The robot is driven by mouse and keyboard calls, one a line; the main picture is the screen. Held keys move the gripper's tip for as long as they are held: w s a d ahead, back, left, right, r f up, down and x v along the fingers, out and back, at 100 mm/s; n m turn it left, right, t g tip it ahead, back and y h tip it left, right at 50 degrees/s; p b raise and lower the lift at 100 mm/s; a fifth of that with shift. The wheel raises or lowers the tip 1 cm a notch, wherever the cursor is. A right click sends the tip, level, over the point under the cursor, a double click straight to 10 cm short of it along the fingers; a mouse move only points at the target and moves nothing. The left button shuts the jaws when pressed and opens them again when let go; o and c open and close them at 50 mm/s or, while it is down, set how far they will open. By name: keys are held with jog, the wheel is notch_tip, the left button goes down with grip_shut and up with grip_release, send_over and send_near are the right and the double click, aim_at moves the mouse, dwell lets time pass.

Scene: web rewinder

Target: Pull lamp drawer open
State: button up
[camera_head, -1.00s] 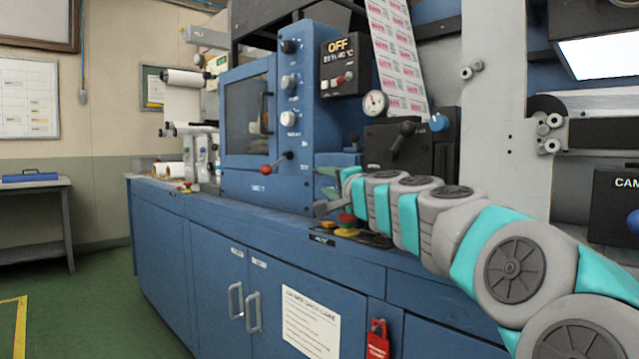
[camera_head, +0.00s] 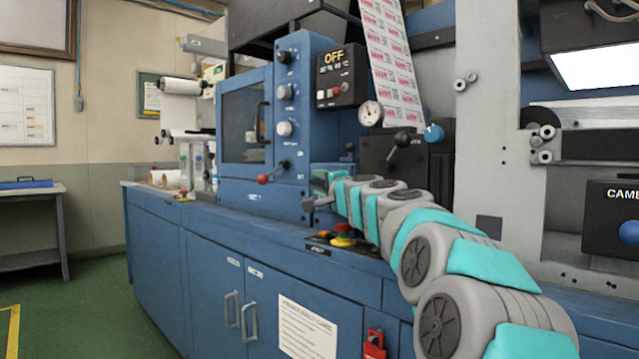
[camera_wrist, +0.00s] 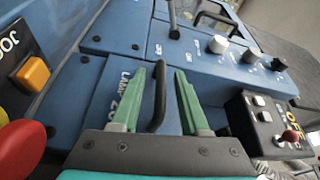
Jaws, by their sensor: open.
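The lamp drawer (camera_wrist: 104,103) is a blue panel with white lettering, partly hidden, in the wrist view. Its black bar handle (camera_wrist: 158,108) stands out from the panel between my two green fingers. My gripper (camera_wrist: 170,70) is open, with one finger on each side of the handle and a visible gap on the right side. I cannot tell whether the left finger touches the handle. In the head view my gripper (camera_head: 322,184) is at the blue machine front, and the arm hides most of the drawer there.
An orange jog button (camera_wrist: 33,73) and a red knob (camera_wrist: 20,145) lie left in the wrist view. A black OFF control box (camera_wrist: 268,122) is on the right. In the head view a red-topped emergency button (camera_head: 343,230) sits on the ledge below my gripper.

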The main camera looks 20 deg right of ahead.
grip_shut()
dwell(0.4)
dwell(1.1)
